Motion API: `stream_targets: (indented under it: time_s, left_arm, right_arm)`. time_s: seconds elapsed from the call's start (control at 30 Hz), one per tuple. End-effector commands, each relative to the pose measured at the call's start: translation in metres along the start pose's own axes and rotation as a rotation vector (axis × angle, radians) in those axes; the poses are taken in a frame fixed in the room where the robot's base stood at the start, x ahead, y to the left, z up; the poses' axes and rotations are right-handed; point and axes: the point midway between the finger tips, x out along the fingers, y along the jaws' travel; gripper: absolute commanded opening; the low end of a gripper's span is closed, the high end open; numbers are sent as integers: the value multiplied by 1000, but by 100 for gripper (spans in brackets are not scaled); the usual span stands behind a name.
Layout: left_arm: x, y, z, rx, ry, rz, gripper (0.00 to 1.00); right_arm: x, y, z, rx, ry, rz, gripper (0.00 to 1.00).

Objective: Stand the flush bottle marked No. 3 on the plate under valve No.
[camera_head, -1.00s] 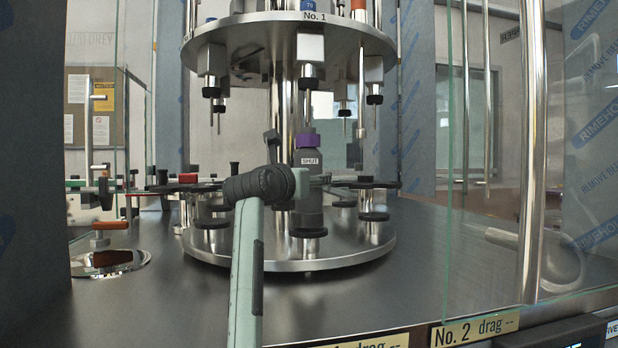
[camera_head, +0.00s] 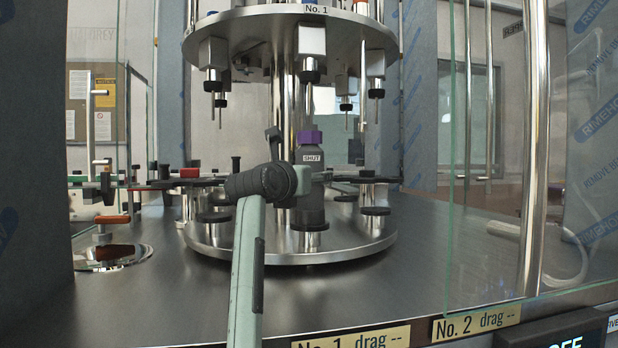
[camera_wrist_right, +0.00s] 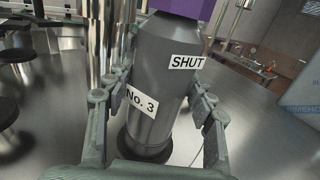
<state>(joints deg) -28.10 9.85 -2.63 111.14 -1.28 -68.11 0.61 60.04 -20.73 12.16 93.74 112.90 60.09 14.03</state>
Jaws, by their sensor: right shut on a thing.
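The grey flush bottle (camera_wrist_right: 160,75) with a purple cap carries a "No. 3" label and a "SHUT" label in the right wrist view. My right gripper (camera_wrist_right: 155,105) is shut on it, one finger on each side. In the head view the bottle (camera_head: 311,165) is upright over a black round plate (camera_head: 310,225) at the front of the carousel. Whether its base touches the plate, I cannot tell. A valve nozzle (camera_head: 311,68) hangs directly above the cap, under the disc edge labelled "No. 1" (camera_head: 315,9). My left gripper is not in view.
Other black plates, such as one at the right (camera_head: 375,211), ring the carousel base (camera_head: 270,257). Several nozzles hang from the upper disc (camera_head: 265,22). A glass panel (camera_head: 500,200) and a metal post (camera_head: 533,150) stand at right. A round metal recess (camera_head: 125,258) lies at left.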

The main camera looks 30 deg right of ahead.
Motion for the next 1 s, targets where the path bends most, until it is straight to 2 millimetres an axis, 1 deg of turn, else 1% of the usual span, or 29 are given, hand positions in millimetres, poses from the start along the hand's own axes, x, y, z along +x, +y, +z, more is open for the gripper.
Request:
stream_targets:
  time_s: [0.47, 0.5, 0.67, 0.7, 1.0]
  left_arm:
    - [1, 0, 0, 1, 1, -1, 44]
    - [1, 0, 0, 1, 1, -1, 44]
    - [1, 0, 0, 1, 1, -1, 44]
    - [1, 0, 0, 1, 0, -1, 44]
    - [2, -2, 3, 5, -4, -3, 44]
  right_arm:
    - [0, 0, -2, 0, 0, 0, 0]
    - [0, 0, -2, -1, 0, -1, 57]
    - [0, 0, -2, -1, 1, -1, 77]
    - [0, 0, -2, -1, 1, 0, 79]
    - [-1, 0, -5, -2, 7, 0, 79]
